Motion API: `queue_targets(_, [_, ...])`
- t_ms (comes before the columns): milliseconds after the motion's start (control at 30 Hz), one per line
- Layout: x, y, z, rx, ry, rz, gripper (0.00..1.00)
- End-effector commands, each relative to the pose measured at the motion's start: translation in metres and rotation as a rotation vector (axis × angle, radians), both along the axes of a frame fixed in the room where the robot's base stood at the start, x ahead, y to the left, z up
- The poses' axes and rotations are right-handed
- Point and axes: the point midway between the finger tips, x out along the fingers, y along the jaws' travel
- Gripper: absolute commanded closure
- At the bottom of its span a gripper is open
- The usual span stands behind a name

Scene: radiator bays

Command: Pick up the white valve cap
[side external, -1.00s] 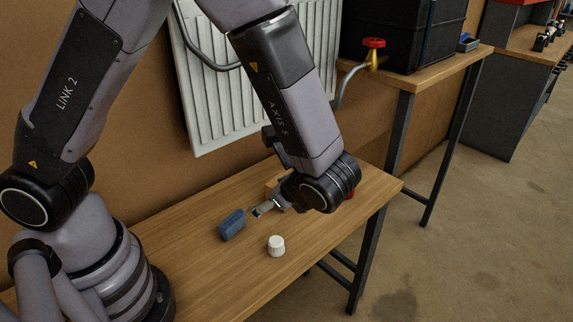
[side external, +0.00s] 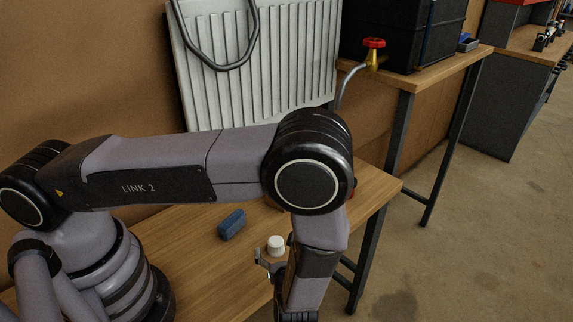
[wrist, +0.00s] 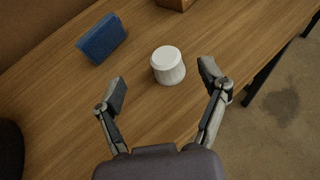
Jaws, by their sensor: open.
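The white valve cap (side external: 276,243) stands upright on the wooden bench. In the wrist view the cap (wrist: 168,66) sits just beyond my fingertips, between their lines and a little off to the right of centre. My gripper (wrist: 163,82) is open and empty, with one finger to each side and the cap ahead of it. In the side external view my gripper (side external: 264,268) is partly hidden by my arm and shows close to the cap on the near side. I cannot tell whether a finger touches the cap.
A blue block (side external: 231,225) lies on the bench (side external: 190,250) left of the cap; it also shows in the wrist view (wrist: 102,38). A wooden block (wrist: 176,3) is at the top of the wrist view. A radiator (side external: 262,85) hangs behind. The bench's right edge is near.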

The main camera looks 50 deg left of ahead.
Motion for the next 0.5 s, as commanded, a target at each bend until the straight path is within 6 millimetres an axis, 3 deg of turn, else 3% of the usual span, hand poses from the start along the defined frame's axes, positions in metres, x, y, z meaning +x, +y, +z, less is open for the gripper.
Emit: queue_targets(500, [0.029,0.039,-0.028,0.0,0.001,0.002,0.26])
